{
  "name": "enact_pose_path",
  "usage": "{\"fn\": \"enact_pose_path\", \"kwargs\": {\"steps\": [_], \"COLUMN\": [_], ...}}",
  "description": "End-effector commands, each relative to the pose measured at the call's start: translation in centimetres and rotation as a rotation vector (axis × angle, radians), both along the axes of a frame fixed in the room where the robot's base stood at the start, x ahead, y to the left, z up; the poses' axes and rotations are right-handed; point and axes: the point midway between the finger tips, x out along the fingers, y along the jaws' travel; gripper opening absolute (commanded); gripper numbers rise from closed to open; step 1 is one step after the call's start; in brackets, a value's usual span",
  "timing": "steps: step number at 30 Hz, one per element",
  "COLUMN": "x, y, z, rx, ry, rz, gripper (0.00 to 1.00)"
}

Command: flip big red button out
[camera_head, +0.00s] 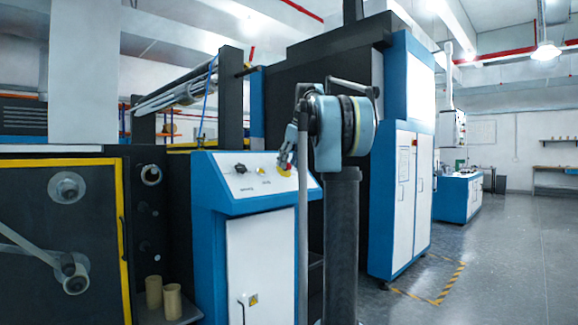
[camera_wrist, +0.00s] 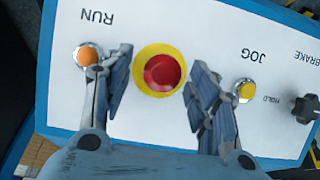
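The big red button (camera_wrist: 163,72) sits in a yellow ring (camera_wrist: 164,94) on the white face of the control panel in the wrist view. My gripper (camera_wrist: 162,78) is open, with one finger on each side of the button and visible gaps between fingers and button. Nothing is held. In the head view, my gripper (camera_head: 287,160) is at the right part of the blue-edged panel (camera_head: 238,182) and mostly hides the button there. Whether the fingertips touch the panel cannot be told.
An orange RUN button (camera_wrist: 88,55) lies close to the left finger. A yellow JOG button (camera_wrist: 246,90) is just right of the right finger, and a black knob (camera_wrist: 305,108) is farther right. Grey floor (camera_head: 510,260) is open at the right.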

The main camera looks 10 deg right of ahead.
Motion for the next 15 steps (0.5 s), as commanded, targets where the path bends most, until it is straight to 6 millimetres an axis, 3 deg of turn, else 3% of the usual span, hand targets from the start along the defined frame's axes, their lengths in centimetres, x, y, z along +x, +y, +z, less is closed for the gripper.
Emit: {"fn": "enact_pose_path", "kwargs": {"steps": [8, 15], "x": [-0.2, -1.3], "y": [-0.1, -0.9], "z": [0.6, 4.0], "rx": [0.001, 0.0], "ry": [0.001, 0.002], "rz": [0.0, -0.001], "gripper": [0.54, 0.54]}}
